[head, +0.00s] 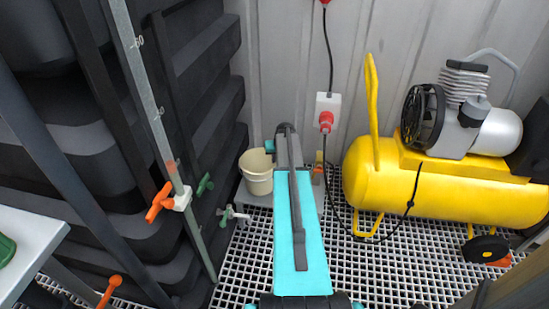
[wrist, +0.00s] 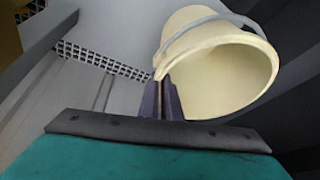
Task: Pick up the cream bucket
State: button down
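The cream bucket (head: 257,175) stands roughly upright at the back, left of my arm, at the grey platform. In the wrist view the bucket (wrist: 222,82) fills the upper right, its open mouth facing the camera and a grey handle lying across its side. My gripper (wrist: 161,84) has its two dark purple fingers close together at the bucket's near rim, one outside and one inside the wall. It looks shut on that rim. In the head view the fingers are hidden behind my arm. I cannot tell whether the bucket's base touches the platform.
Dark ribbed tanks (head: 205,95) with a metal frame stand close on the left, with a green valve (head: 204,184) and an orange-handled valve (head: 160,202). A yellow compressor (head: 440,185) stands right. A cable hangs from the wall socket (head: 327,105). Grating (head: 385,270) covers the floor.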

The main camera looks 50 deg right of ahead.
jog(key=s+a+r, duration=0.1)
jog(key=s+a, duration=0.6)
jog(key=s, duration=0.4)
jog(key=shift+a+r, duration=0.15)
jog(key=shift+a, duration=0.05)
jog(key=shift+s, duration=0.2)
dwell(0.5)
